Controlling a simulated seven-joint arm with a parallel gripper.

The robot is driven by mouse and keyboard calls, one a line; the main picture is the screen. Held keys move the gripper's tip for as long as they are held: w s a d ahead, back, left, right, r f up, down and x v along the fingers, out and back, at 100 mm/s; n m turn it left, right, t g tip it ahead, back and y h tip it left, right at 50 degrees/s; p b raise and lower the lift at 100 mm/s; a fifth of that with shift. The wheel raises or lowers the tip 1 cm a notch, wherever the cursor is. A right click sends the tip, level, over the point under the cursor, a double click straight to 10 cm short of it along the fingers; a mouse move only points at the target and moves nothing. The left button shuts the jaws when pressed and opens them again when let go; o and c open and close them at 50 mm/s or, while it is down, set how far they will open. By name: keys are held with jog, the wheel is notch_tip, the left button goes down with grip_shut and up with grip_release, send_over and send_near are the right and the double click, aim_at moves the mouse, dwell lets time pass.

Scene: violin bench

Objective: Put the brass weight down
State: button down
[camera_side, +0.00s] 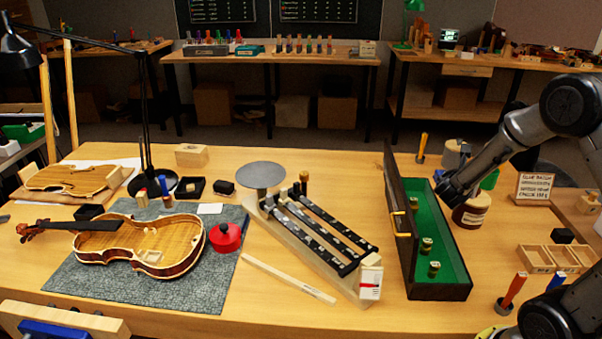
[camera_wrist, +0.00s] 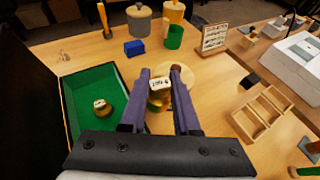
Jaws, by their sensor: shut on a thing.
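In the wrist view, the brass weight (camera_wrist: 158,92), with a pale marked top, sits between the fingers of my gripper (camera_wrist: 161,71). My gripper is shut on it. In the side view, my gripper (camera_side: 446,191) is by the right edge of the open green-lined case (camera_side: 440,285), close to a dark reddish jar (camera_side: 471,216); the held weight cannot be made out there. Other brass weights (camera_side: 426,246) stand in the case; one also shows in the wrist view (camera_wrist: 101,106). The balance (camera_side: 335,270), with a round grey pan (camera_side: 262,175) and dark beams, stands left of the case.
The case's raised lid (camera_side: 399,220) stands between balance and case. A divided wooden tray (camera_side: 553,258), a sign (camera_side: 532,187) and a red-handled tool (camera_side: 514,288) are at right. A violin body (camera_side: 150,245) and red pot (camera_side: 225,237) lie on a grey mat at left.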

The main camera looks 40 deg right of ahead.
jog(key=w+a+r+n+t+y, duration=0.1)
jog(key=w+a+r+t, duration=0.15)
jog(key=w+a, duration=0.3)
jog(key=w+a+r+n+t, duration=0.1)
jog(key=w+a+r+n, duration=0.2)
jog(key=w, duration=0.4)
jog(key=w+a+r+t+y, duration=0.1)
jog(key=w+a+r, duration=0.2)
jog(key=w+a, duration=0.3)
jog(key=w+a+n+t+y, duration=0.6)
jog(key=w+a+n+y, duration=0.25)
jog(key=a, duration=0.25)
jog(key=n+g+y, duration=0.1)
jog(key=n+y, duration=0.6)
jog(key=y, duration=0.1)
send_over(251, 173)
jog(key=shift+h, duration=0.25)
jog(key=f, duration=0.6)
jog(key=shift+s, duration=0.2)
jog(key=shift+w+f, duration=0.2)
jog(key=shift+f, duration=1.6)
